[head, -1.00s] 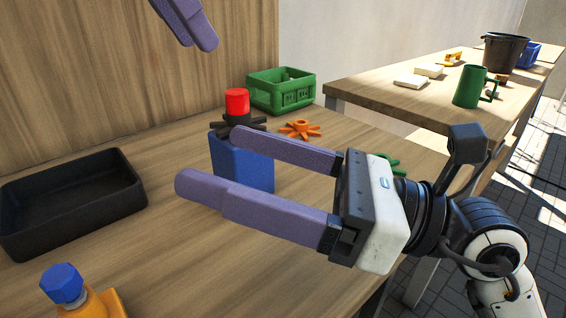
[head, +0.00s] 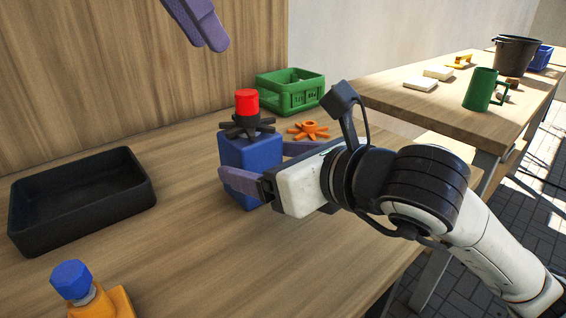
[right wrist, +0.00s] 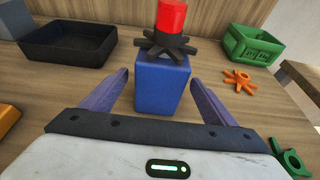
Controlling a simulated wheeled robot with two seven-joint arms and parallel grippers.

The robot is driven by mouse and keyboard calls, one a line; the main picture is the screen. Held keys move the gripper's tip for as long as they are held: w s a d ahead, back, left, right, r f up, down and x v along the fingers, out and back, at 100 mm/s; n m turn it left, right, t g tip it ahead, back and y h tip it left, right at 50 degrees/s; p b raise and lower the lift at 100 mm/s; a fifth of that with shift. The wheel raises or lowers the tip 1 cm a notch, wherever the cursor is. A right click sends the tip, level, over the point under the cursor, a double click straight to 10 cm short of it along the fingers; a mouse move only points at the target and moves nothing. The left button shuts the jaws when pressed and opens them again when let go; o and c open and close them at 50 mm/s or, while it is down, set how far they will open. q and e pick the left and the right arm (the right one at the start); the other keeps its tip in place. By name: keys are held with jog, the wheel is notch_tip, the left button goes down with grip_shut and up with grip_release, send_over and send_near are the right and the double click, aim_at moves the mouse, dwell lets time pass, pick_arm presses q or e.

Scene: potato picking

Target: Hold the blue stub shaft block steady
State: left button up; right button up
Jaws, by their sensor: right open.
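The blue stub shaft block (head: 236,153) stands upright on the wooden table, with a black spoked wheel (head: 247,128) and a red cap (head: 246,102) on top. My right gripper (head: 256,168) is open, with its purple fingers on either side of the block. In the right wrist view the block (right wrist: 162,85) sits between the open fingers (right wrist: 160,88), with gaps visible on both sides. My left gripper (head: 216,42) hangs above at the top left, only its purple fingers in view; its opening is unclear.
A black tray (head: 80,222) lies at the left. A green crate (head: 290,98) and an orange spoked wheel (head: 308,130) are behind the block. An orange piece with a blue top (head: 72,279) is at front left. A second table (head: 440,105) stands at right.

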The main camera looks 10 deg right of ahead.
jog(key=shift+x, duration=2.1)
